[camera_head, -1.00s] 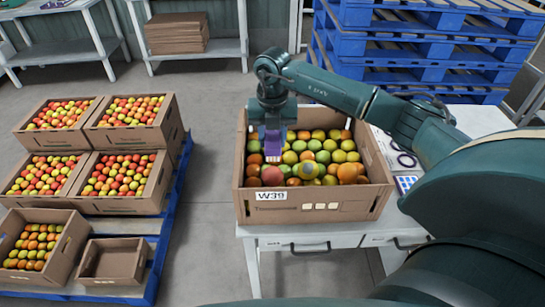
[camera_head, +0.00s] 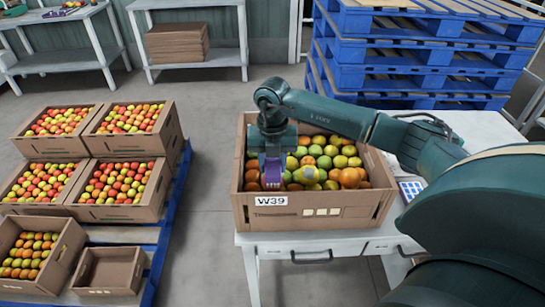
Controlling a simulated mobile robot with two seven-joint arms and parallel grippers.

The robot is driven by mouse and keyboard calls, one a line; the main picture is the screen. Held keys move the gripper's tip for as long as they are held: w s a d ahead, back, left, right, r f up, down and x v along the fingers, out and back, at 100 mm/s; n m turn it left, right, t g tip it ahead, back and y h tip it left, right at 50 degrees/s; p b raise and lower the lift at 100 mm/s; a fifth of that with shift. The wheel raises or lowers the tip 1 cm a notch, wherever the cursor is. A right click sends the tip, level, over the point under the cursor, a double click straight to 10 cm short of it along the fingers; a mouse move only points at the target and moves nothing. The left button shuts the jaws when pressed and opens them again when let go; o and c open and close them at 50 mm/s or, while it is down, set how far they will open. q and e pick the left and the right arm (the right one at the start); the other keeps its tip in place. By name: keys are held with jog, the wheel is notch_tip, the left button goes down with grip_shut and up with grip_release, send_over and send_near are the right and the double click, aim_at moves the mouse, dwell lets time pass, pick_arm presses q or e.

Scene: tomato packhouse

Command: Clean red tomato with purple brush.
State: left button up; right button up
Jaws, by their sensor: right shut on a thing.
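My right gripper (camera_head: 272,154) points down over the front left part of a cardboard crate (camera_head: 330,213) labelled W39. It is shut on the purple brush (camera_head: 272,175), whose lower end is down at the tomatoes near the crate's front wall. The red tomato is not visible now; the brush and gripper cover the spot where it showed earlier. I cannot tell whether the brush touches it. Green, yellow and orange tomatoes (camera_head: 349,177) fill the rest of the crate. My left gripper is not in view.
The crate stands on a white table (camera_head: 340,240) with drawers. A blue-and-white item (camera_head: 411,190) lies right of it. Several tomato crates (camera_head: 124,208) and an empty box (camera_head: 110,271) stand on a blue pallet at left. Blue pallets (camera_head: 420,75) are stacked behind.

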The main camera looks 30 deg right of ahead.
jog(key=shift+f, duration=0.4)
dwell(0.9)
jog(key=shift+w+d+b, duration=0.1)
jog(key=shift+w+b, duration=0.05)
jog(key=shift+b, duration=0.25)
jog(key=shift+w+d, duration=0.25)
jog(key=shift+w, duration=0.2)
jog(key=shift+w+d+b, duration=0.2)
jog(key=shift+w+b, duration=0.1)
jog(key=shift+b, duration=0.15)
jog(key=shift+s+a+p, duration=0.3)
jog(key=shift+s+p, duration=0.15)
jog(key=shift+s, duration=0.1)
jog(key=shift+s+a+p, duration=0.4)
jog(key=shift+s+a, duration=0.05)
jog(key=shift+s, duration=0.25)
jog(key=shift+s+a+p, duration=0.35)
jog(key=shift+s+a, duration=0.05)
jog(key=shift+s, duration=0.25)
jog(key=shift+w, duration=0.15)
jog(key=shift+w+d+f+b, duration=0.1)
jog(key=shift+w+d+b, duration=0.45)
jog(key=shift+w, duration=0.25)
jog(key=shift+w+d+b, duration=0.5)
jog(key=shift+w+b, duration=0.05)
jog(key=shift+w, duration=0.25)
jog(key=shift+w+d, duration=0.1)
jog(key=shift+w, duration=0.1)
